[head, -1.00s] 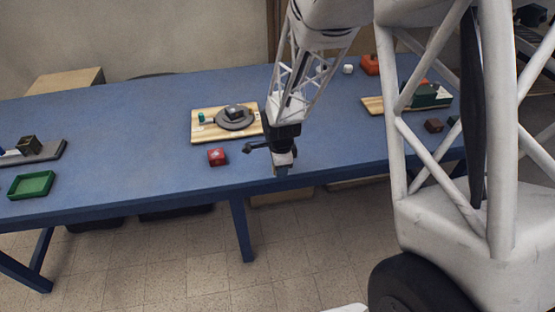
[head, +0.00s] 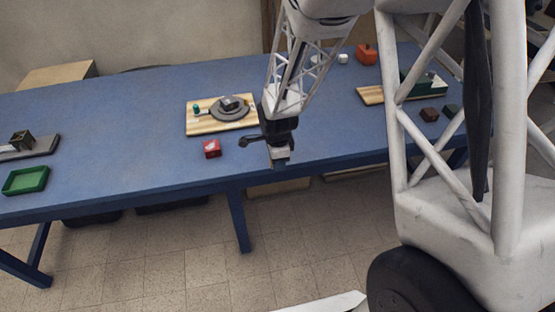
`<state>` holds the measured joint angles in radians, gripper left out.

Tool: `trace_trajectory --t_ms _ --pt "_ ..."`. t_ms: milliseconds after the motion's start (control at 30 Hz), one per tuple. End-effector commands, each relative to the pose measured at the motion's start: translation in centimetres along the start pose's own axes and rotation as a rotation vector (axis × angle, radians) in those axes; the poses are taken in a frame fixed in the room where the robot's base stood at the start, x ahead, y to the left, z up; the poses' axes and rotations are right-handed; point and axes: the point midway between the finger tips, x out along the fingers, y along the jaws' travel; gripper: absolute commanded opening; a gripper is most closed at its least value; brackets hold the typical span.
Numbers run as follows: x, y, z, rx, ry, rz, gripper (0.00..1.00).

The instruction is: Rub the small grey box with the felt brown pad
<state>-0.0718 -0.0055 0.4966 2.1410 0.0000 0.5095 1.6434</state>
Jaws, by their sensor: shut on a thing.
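A small grey box (head: 229,103) sits on a round dark grey plate (head: 237,115), which lies on a pale wooden board (head: 205,123). My gripper (head: 279,158) points down near the table's front edge, to the right of and nearer than the board, apart from the box. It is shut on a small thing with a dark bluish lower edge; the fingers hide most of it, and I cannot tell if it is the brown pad. A dark brown block (head: 429,114) lies on the table at the right; I cannot tell if it is felt.
A green tray (head: 25,180) and a grey board with a dark box (head: 21,140) are at the far left. A dark green box (head: 428,85) and an orange object (head: 366,53) are at the right. The blue table's left middle (head: 110,130) is clear.

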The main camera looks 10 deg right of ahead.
Motion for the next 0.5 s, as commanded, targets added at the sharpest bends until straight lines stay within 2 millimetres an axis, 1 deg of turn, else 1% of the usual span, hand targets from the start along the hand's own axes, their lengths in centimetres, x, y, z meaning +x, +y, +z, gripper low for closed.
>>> trace_trajectory --t_ms 167,267,367,467,500 --pt "-0.1 -0.4 0.1 0.0 0.0 0.0 0.15" --pt "-0.3 -1.3 0.3 -0.001 0.0 0.0 0.15" --pt "-0.6 -2.9 0.7 -0.001 0.0 -0.002 0.15" --pt "-1.1 -5.0 1.2 -0.001 0.0 -0.001 0.15" --pt "-1.4 -6.1 1.4 -0.001 0.0 -0.003 0.15"
